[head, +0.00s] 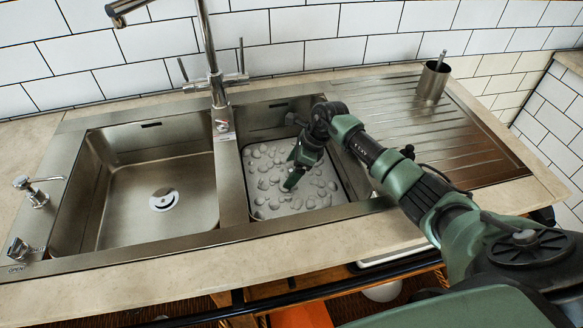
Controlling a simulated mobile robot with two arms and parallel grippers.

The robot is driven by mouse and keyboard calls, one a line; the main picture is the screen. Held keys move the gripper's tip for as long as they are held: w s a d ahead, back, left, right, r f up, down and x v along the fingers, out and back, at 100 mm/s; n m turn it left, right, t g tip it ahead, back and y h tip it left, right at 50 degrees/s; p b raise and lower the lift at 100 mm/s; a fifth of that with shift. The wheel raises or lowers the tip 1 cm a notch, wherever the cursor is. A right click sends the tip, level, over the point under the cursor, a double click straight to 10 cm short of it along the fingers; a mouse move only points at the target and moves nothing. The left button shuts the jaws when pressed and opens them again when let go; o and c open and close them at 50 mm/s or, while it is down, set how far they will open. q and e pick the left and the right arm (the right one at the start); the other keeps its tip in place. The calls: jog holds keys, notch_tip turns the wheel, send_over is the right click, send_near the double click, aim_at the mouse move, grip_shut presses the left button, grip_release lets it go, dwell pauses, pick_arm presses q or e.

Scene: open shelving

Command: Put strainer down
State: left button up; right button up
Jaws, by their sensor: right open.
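My right gripper (292,181) reaches down into the right sink basin (264,112) and is open. It is over several pale round lumps (268,170) that lie spread on a light, white-edged base at the bottom. No strainer can be told apart for certain near the gripper. In the left basin (128,225) a round, pale drain piece (163,200) with a dark mark sits in the floor; I cannot tell if it is a loose strainer. My left gripper is out of view.
A tall tap (214,75) stands behind the divider between the basins. A ribbed metal drainboard (425,130) lies to the right, with a metal cup (432,83) holding a utensil at its back. A soap dispenser (36,195) stands at the left. The left basin is otherwise empty.

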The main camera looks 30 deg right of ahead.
jog(key=shift+s+r+p, duration=0.15)
jog(key=shift+r+p, duration=0.35)
jog(key=shift+r, duration=0.05)
jog(key=b+v, duration=0.1)
jog(key=v, duration=1)
jog(key=shift+d+r, duration=0.25)
jog(key=shift+d, duration=0.1)
jog(key=shift+r, duration=0.1)
